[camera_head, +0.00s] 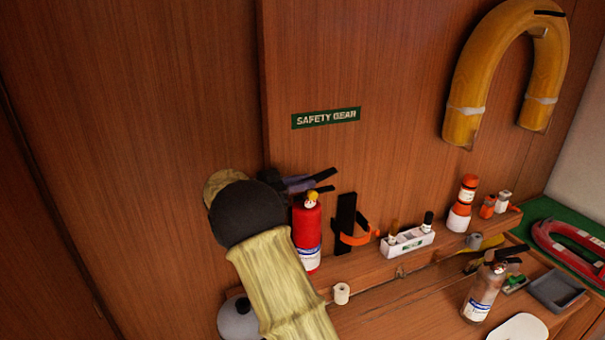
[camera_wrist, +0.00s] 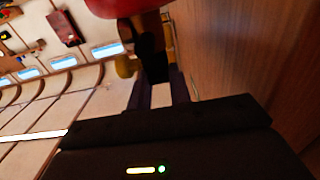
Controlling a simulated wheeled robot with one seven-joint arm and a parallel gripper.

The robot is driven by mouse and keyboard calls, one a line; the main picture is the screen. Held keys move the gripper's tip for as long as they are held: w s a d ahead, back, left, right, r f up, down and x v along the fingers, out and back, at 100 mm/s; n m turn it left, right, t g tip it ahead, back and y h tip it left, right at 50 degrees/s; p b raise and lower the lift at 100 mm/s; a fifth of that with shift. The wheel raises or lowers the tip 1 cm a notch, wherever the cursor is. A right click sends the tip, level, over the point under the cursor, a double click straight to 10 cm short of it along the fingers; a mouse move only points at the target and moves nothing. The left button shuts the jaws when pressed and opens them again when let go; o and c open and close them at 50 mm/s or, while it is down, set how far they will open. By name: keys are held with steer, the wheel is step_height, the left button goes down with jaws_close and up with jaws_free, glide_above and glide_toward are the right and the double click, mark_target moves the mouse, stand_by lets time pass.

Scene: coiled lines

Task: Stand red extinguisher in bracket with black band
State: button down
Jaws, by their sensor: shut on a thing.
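The red extinguisher (camera_head: 307,238), with a white and blue label, is upright against the wood wall. My gripper (camera_head: 303,184) reaches it from the left and is shut at its black handle, near the yellow gauge. In the wrist view my gripper's fingers (camera_wrist: 158,92) close on the dark handle, below the red body (camera_wrist: 113,7). A black bracket with an orange band (camera_head: 346,228) is empty just right of the extinguisher. No bracket with a black band is clearly seen; the area behind the extinguisher is hidden. I cannot tell whether its base touches the ledge.
A white box with small bottles (camera_head: 408,242) and an orange-white bottle (camera_head: 462,205) stand on the ledge (camera_head: 375,272). A silver extinguisher (camera_head: 483,291) stands on the lower bench. A white roll (camera_head: 342,293) is near my arm. A yellow horseshoe float (camera_head: 471,72) hangs above right.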

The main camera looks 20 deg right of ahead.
mark_target(302, 198)
steer(key=shift+f, duration=0.25)
step_height(302, 198, down, 3)
steer(key=shift+r+p, duration=0.15)
steer(key=shift+p, duration=0.9)
steer(key=shift+w+f+p, duration=0.2)
steer(key=shift+f+p, duration=0.2)
steer(key=shift+p, duration=0.05)
steer(key=shift+f, duration=0.2)
steer(key=shift+f, duration=0.1)
steer(key=c, duration=1.6)
jaws_free()
steer(key=shift+f, duration=0.2)
steer(key=o, duration=0.3)
steer(key=shift+s, duration=0.15)
